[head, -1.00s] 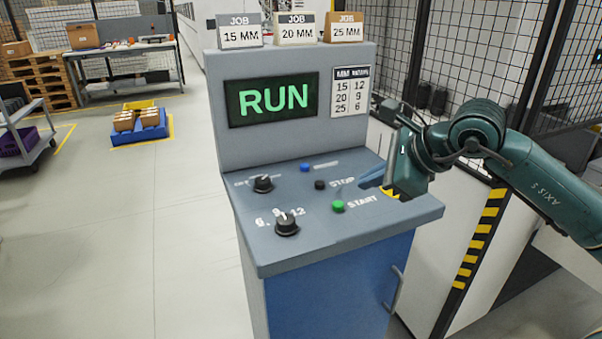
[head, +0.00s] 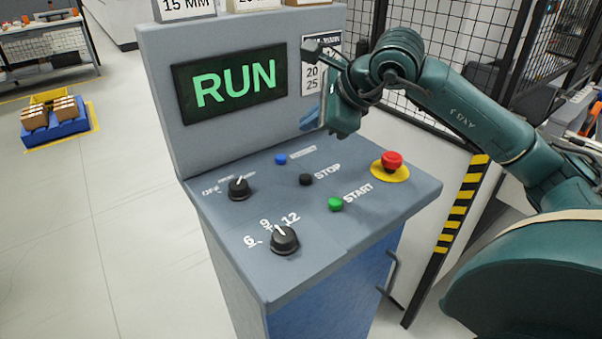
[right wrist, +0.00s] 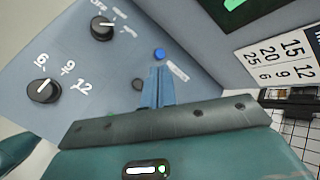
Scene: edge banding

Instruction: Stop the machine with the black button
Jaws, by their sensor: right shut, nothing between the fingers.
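The black STOP button (head: 306,179) sits on the sloped top of the grey control panel, between the blue button (head: 281,159) and the green START button (head: 335,204). The screen (head: 228,85) reads RUN in green. My right gripper (head: 312,117) is above the panel, behind and above the STOP button and apart from it. In the right wrist view its blue fingers (right wrist: 158,88) are together and empty. A dark button (right wrist: 138,84) shows just left of the fingers, and the blue button (right wrist: 159,54) lies beyond their tips. My left gripper is not in view.
A red mushroom button (head: 391,161) on a yellow disc stands at the panel's right. Two black knobs, an upper one (head: 238,188) and a lower one (head: 285,240), are on the left. A mesh fence (head: 460,45) is behind my right arm.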

